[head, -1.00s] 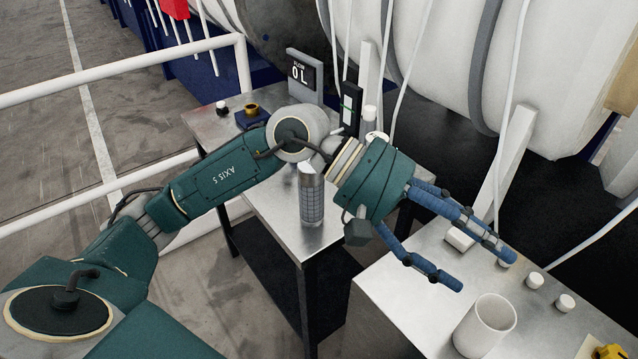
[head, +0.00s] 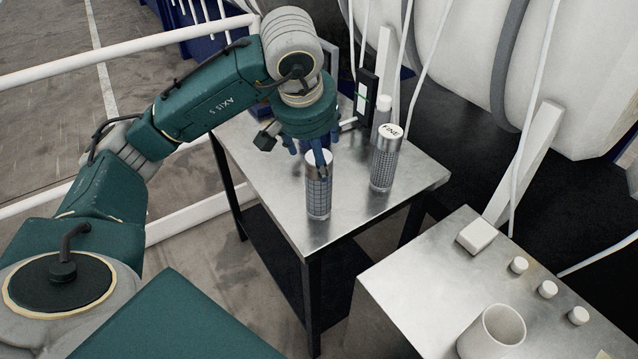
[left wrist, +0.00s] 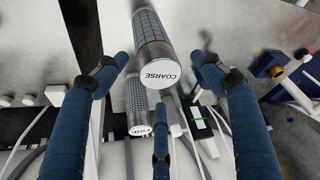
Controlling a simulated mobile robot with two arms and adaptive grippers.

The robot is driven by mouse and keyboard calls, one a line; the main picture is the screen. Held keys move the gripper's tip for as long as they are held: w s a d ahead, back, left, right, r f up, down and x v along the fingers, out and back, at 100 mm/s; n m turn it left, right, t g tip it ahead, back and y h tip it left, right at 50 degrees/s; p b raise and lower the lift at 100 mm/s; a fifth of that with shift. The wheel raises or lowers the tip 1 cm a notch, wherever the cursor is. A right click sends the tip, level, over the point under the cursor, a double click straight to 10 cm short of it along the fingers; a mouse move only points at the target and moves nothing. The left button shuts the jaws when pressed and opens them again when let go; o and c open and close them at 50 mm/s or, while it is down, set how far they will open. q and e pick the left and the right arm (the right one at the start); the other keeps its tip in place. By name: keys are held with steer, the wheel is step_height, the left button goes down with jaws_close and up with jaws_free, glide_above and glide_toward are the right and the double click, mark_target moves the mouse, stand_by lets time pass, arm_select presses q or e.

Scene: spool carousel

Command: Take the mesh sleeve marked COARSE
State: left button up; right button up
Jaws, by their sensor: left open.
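The COARSE mesh sleeve (left wrist: 152,40), a silver mesh cylinder with a white labelled cap, lies between my spread fingers in the left wrist view. In the head view the sleeve (head: 318,192) stands upright near the front edge of the metal table, its cap partly hidden by a finger. The FINE sleeve (head: 384,165) stands upright to its right; it also shows in the left wrist view (left wrist: 137,98). My left gripper (head: 314,152) is open, just above and behind the COARSE sleeve; its blue fingers (left wrist: 158,72) hold nothing. My right gripper is not in view.
The metal table (head: 275,205) has bare room around the sleeves. A dark panel with a green light (head: 366,98) stands behind. A second metal table (head: 430,290) at lower right bears a white cup (head: 490,332) and several white knobs. A white rail (head: 175,222) runs at left.

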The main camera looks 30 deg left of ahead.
mark_target(319, 185)
arm_select(q)
steer(key=p+x, duration=0.1)
steer(key=x, duration=0.4)
steer(key=shift+f+p, duration=0.15)
steer(key=shift+p, duration=0.25)
steer(key=shift+s+d, duration=0.1)
steer(key=c, duration=1.5)
